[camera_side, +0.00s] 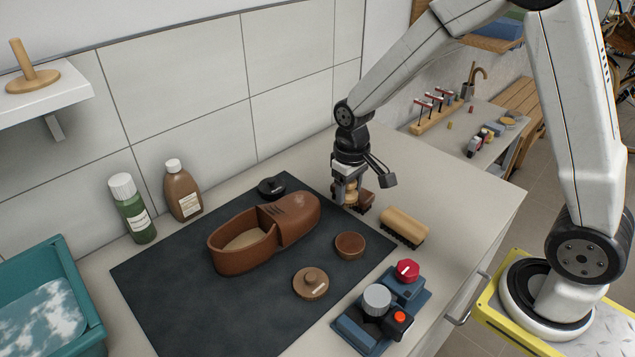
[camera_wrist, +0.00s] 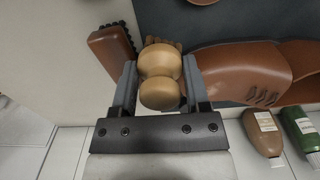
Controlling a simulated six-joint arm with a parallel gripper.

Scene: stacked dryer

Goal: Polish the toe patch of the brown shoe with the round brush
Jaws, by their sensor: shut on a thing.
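The brown shoe (camera_side: 245,245) lies on the dark mat (camera_side: 170,290), its toe pointing right towards my gripper. A small dull patch (camera_side: 300,199) shows on top of the toe. My gripper (camera_side: 350,196) is right of the toe, apart from it, pointing down. It is shut on the round brush (camera_side: 351,187) by its turned wooden handle. The handle also shows between the fingers in the wrist view (camera_wrist: 160,75), with some bristles visible beyond it. Whether the bristles touch the surface is hidden. The shoe (camera_wrist: 240,72) is right of the fingers there.
A dark brown block-like brush (camera_side: 367,200) sits close beside the gripper. A wooden brush (camera_side: 404,225), an open brown tin (camera_side: 350,245), a knobbed lid (camera_side: 310,283) and a blue device (camera_side: 380,320) are nearer the front. Two bottles (camera_side: 183,192) stand by the wall.

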